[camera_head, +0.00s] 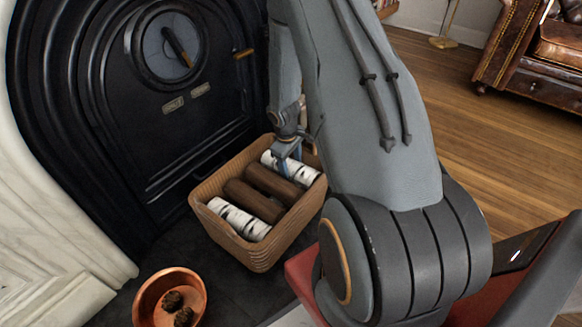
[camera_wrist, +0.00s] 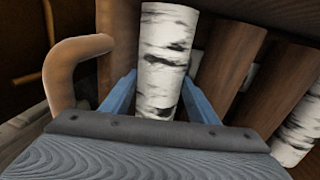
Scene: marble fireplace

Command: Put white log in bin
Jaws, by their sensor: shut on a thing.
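A woven basket bin (camera_head: 268,250) stands in front of the black stove. It holds two brown logs and two white birch logs. The white log at the far side (camera_head: 308,174) lies in the bin with my gripper (camera_head: 287,152) on it. In the wrist view, my gripper (camera_wrist: 162,92) has its blue fingers on either side of this white log (camera_wrist: 166,50), shut on it. The other white log (camera_head: 239,219) lies at the near side of the bin and also shows at the right edge of the wrist view (camera_wrist: 298,135). The brown logs (camera_head: 255,200) lie between them.
A copper bowl (camera_head: 146,298) with several pinecone-like pieces sits at the lower left. The black stove (camera_head: 130,120) stands close behind the bin. A bin handle (camera_wrist: 62,65) is just left of the gripper. Open wooden floor (camera_head: 475,125) lies at the right.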

